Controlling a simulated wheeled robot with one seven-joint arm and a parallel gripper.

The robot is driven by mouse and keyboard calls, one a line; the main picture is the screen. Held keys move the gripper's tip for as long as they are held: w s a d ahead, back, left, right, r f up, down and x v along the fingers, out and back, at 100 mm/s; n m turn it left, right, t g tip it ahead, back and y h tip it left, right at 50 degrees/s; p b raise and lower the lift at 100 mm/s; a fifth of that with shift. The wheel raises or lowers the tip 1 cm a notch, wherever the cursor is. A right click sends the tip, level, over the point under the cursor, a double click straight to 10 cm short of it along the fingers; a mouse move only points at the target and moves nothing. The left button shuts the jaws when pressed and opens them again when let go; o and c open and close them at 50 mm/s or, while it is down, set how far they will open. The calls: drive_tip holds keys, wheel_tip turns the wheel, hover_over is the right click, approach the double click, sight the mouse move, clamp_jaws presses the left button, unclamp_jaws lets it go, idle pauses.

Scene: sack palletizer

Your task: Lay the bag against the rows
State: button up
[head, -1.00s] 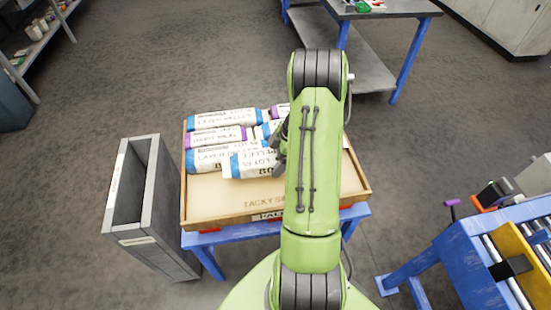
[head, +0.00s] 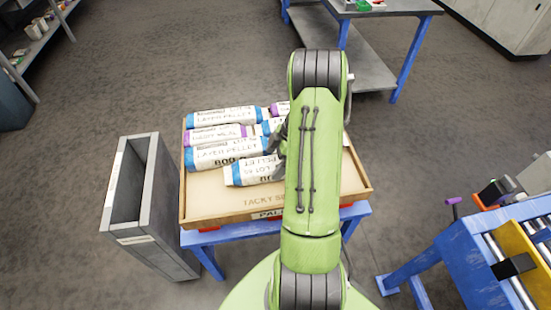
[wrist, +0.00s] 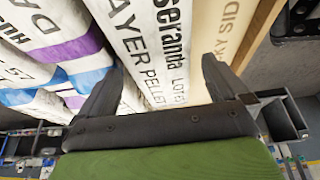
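The bag (head: 252,172) is white with a blue end and black "layer pellet" lettering. It lies slightly askew over the front part of the tray, close in front of the rows. The rows are white bags with blue or purple ends, such as a blue-ended bag (head: 222,154) and a purple-ended bag (head: 215,135).
The wooden-rimmed tray (head: 225,222) stands on a blue table; its front strip is bare. A grey open bin (head: 150,205) stands at its left. A blue roller conveyor (head: 455,260) is at the lower right. A blue-legged workbench (head: 350,75) stands behind.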

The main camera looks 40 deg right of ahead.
drive_tip(key=p+v, duration=0.4)
drive_tip(key=v, duration=1.1)
drive_tip(key=shift+d+r, duration=0.2)
drive_tip(key=shift+r, duration=0.1)
drive_tip(key=shift+s+a, duration=0.1)
